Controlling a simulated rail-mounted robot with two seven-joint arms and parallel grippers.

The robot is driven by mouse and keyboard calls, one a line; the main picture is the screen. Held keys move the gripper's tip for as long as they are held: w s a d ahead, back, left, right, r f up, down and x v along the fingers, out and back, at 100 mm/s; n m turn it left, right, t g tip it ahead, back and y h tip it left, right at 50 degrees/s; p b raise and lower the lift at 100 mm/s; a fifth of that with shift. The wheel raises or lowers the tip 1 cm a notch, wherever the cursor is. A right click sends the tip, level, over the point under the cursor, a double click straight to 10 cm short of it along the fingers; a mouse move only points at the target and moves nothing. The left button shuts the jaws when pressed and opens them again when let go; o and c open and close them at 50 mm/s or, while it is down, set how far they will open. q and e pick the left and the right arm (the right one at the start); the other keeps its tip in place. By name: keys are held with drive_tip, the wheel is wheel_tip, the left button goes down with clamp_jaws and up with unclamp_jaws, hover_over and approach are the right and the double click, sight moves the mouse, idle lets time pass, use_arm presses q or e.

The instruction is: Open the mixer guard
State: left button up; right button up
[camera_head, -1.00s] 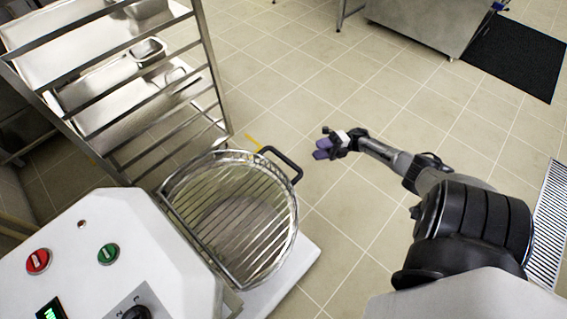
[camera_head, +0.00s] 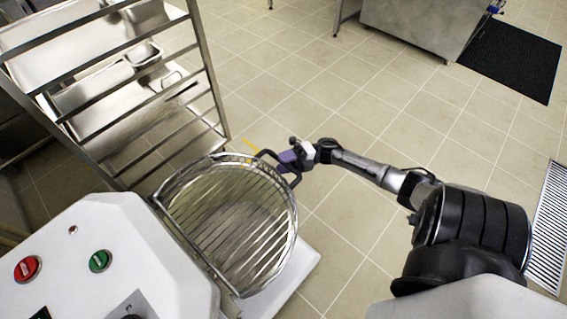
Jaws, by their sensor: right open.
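The mixer guard (camera_head: 232,222) is a round metal wire grille lying closed over the mixer bowl, in the lower middle of the view. Its black handle (camera_head: 296,182) sticks out at the upper right of the rim. My right gripper (camera_head: 284,160) has purple fingers and is at this handle, overlapping it in the picture. Its jaws are open, and I cannot tell whether they touch the handle or lie around it. My left gripper is out of view.
The white mixer body (camera_head: 125,245) with red and green buttons stands at the lower left. A metal tray rack (camera_head: 205,70) stands behind it at the upper left. The tiled floor to the right is clear up to a black mat (camera_head: 515,60) and a floor drain (camera_head: 549,225).

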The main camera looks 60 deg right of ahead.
drive_tip(key=shift+w+a, duration=0.1)
drive_tip(key=shift+w, duration=0.05)
drive_tip(key=shift+c, duration=0.3)
clamp_jaws()
idle(0.3)
